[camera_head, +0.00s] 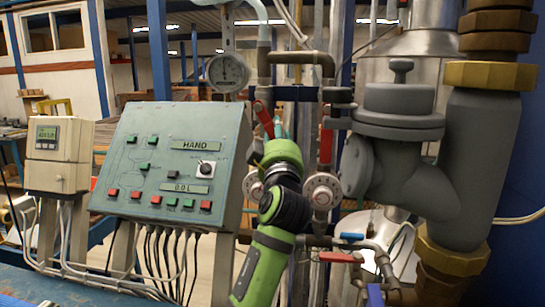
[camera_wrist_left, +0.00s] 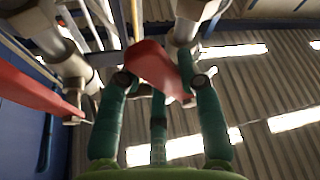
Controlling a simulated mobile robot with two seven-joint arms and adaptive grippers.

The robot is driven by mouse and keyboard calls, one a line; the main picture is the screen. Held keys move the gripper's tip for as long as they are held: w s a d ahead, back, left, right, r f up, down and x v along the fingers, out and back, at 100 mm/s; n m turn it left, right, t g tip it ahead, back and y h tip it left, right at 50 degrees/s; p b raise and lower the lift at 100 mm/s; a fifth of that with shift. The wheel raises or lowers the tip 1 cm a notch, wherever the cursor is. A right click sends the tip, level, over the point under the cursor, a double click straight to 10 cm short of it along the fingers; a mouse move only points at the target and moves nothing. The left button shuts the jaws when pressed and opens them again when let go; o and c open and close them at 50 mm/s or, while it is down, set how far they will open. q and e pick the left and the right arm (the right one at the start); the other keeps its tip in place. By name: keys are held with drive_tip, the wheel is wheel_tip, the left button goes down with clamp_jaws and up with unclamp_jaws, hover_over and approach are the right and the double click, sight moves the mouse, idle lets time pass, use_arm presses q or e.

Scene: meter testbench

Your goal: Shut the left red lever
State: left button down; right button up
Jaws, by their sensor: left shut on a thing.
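The left red lever (camera_head: 263,119) hangs down, slightly tilted, from a thin pipe right of the gauge in the head view. My left gripper (camera_head: 257,149) is just below it, mostly hidden by my green wrist. In the left wrist view, the green fingers of my left gripper (camera_wrist_left: 158,86) are shut around a red lever (camera_wrist_left: 153,64), with its far end showing between them. A second red lever (camera_wrist_left: 32,88) is at the left there, apart from the fingers. In the head view another red lever (camera_head: 326,143) hangs upright to the right. My right gripper is not in view.
A control panel (camera_head: 165,160) stands left of my arm. A pressure gauge (camera_head: 228,72) is above it. Pipes and two round dials (camera_head: 321,191) are close on the right, with a large grey valve (camera_head: 398,130) beyond. Blue (camera_head: 352,236) and red handles (camera_head: 340,257) sit lower.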

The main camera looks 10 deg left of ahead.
use_arm(q)
drive_tip(key=shift+d+n+b, duration=0.25)
drive_tip(key=shift+n+b, duration=0.15)
drive_tip(key=shift+n, duration=0.1)
drive_tip(key=shift+r+n+y, duration=0.25)
drive_tip(key=shift+n+y, duration=0.05)
drive_tip(key=c, duration=0.8)
unclamp_jaws()
